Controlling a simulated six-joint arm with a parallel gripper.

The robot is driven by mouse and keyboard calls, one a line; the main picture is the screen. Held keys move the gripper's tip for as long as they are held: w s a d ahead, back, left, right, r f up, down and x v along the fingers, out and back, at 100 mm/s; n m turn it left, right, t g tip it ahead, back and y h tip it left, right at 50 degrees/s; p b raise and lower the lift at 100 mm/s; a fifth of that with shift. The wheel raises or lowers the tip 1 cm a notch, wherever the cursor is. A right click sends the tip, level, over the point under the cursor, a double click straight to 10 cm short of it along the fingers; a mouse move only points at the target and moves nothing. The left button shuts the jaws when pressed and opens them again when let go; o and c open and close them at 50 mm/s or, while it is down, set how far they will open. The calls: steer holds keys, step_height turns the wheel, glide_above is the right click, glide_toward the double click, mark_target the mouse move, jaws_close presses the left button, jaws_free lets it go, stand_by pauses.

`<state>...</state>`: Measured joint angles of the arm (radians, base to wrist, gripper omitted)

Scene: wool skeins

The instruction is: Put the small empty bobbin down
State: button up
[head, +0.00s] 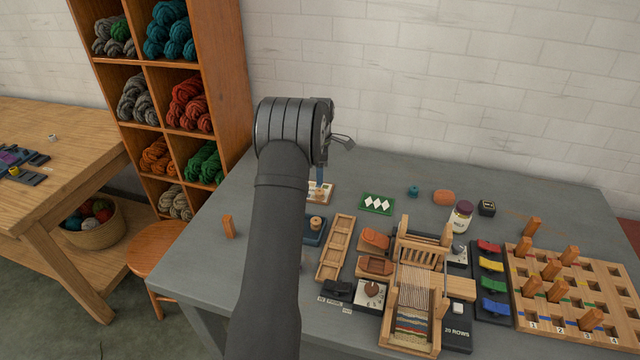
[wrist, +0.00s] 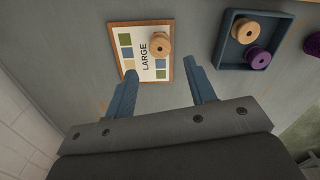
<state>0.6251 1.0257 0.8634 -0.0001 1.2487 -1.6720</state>
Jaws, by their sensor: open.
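A plain wooden bobbin (wrist: 160,44) without wool stands on a card marked LARGE (wrist: 120,34), near the card's right edge. In the head view this bobbin (head: 320,194) shows beside my arm. My gripper (wrist: 161,68) is open and empty; its blue fingers are apart, with the card's lower part between the tips and the bobbin just beyond. A blue tray (wrist: 228,48) to the right holds another plain bobbin (wrist: 245,30) and a purple one (wrist: 259,58). In the head view my arm hides most of the gripper and part of the tray.
Another purple piece (wrist: 313,43) is at the right edge of the wrist view. A long wooden tray (head: 335,248), a small loom (head: 415,285) and a peg board (head: 585,290) fill the table's right part. An orange block (head: 228,227) stands at left. Grey tabletop around the card is clear.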

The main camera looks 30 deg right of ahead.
mark_target(320, 191)
steer(key=shift+r, duration=2.35)
steer(key=shift+f, duration=0.15)
step_height(320, 191, down, 12)
steer(key=shift+r, duration=1.9)
steer(key=shift+f, duration=0.15)
